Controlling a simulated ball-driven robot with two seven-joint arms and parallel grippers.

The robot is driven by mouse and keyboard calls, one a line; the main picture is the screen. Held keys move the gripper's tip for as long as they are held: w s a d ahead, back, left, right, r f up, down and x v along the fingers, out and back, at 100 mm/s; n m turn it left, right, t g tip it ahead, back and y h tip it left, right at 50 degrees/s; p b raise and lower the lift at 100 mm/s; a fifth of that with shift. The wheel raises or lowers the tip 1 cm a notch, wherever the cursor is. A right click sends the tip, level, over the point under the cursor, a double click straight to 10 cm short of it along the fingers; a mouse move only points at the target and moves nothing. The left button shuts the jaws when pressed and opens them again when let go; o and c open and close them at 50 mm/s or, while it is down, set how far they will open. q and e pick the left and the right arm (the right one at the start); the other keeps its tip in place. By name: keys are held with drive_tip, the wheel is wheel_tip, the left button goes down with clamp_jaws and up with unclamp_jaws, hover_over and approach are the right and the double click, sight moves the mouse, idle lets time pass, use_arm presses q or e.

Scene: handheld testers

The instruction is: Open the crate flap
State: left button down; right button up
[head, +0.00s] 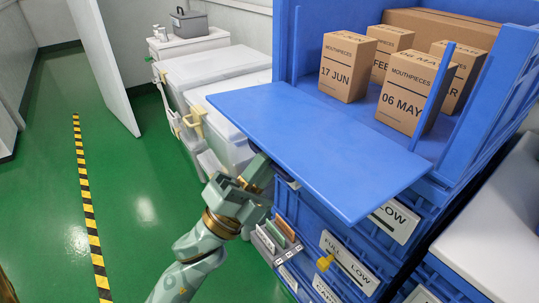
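The blue crate flap (318,140) is folded down and lies out flat, roughly level, in front of the crate opening. The blue crate (283,42) holds several brown mouthpiece boxes, among them one marked 17 JUN (346,68) and one marked 06 MAY (414,93). My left gripper (266,176) is at the flap's near left edge, with its tip partly hidden under the flap. I cannot tell whether it touches the flap or how far its fingers are apart. My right gripper is not in view.
More blue crates with labels (350,262) are stacked below. A small rack of coloured items (276,240) sits under the flap. White lidded bins (207,70) stand behind. A white surface (497,225) is at the right. The green floor at left is clear.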

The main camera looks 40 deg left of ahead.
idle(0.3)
use_arm(q)
drive_tip(key=c, duration=1.6)
unclamp_jaws()
